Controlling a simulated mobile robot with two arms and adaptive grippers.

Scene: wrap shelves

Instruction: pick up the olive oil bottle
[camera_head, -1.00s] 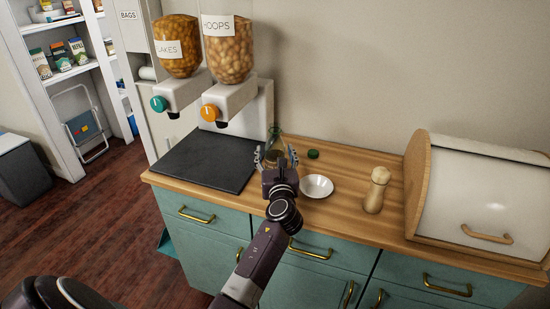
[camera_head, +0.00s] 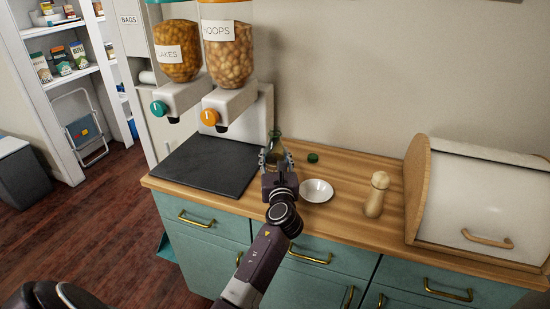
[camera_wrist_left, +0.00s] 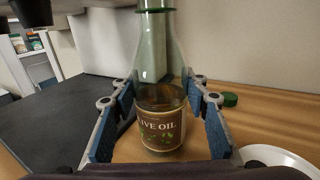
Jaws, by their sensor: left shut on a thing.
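The olive oil bottle (camera_head: 276,144) stands upright on the wooden counter, just right of the black mat. It is clear greenish glass with dark oil low inside. In the left wrist view the bottle (camera_wrist_left: 160,128) shows its "OLIVE OIL" label, and its top is cut off by the frame. My left gripper (camera_head: 276,160) is shut on the bottle's body, with one blue-padded finger on each side. In the head view the gripper hides the lower part of the bottle. My right gripper is not in view.
A green cap (camera_head: 313,158) and a white bowl (camera_head: 316,191) sit close to the right of the gripper. A wooden mill (camera_head: 376,194) and a bread box (camera_head: 480,200) stand farther right. Cereal dispensers (camera_head: 228,60) rise over the black mat (camera_head: 207,164) at left.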

